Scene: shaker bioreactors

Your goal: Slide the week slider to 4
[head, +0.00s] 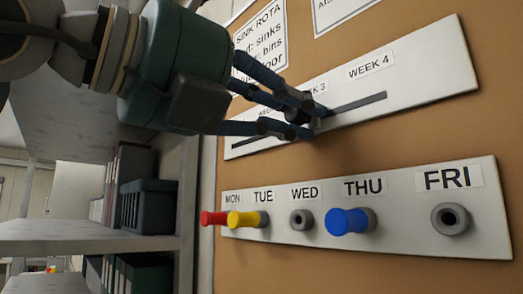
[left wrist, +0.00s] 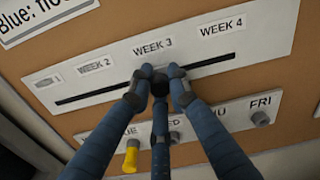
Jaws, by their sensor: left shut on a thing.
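The week slider board (head: 430,62) is a white strip on the cork wall, with a dark slot (head: 362,103) under its week labels. In the left wrist view, WEEK 2, WEEK 3 and WEEK 4 (left wrist: 222,28) are readable along the board (left wrist: 275,35). My left gripper (head: 305,115) is shut at the slot, its three fingers around a small dark slider knob (left wrist: 160,86) that they mostly hide. In the left wrist view the gripper (left wrist: 160,80) sits just below WEEK 3. The slot runs clear to the right, under WEEK 4. My right gripper is not in view.
Below is a white weekday board (head: 405,215) with a red peg (head: 213,218), a yellow peg (head: 245,220) and a blue peg (head: 348,221). WED (head: 302,219) and FRI (head: 450,219) sockets look empty. Shelves with dark boxes (head: 150,206) stand at left.

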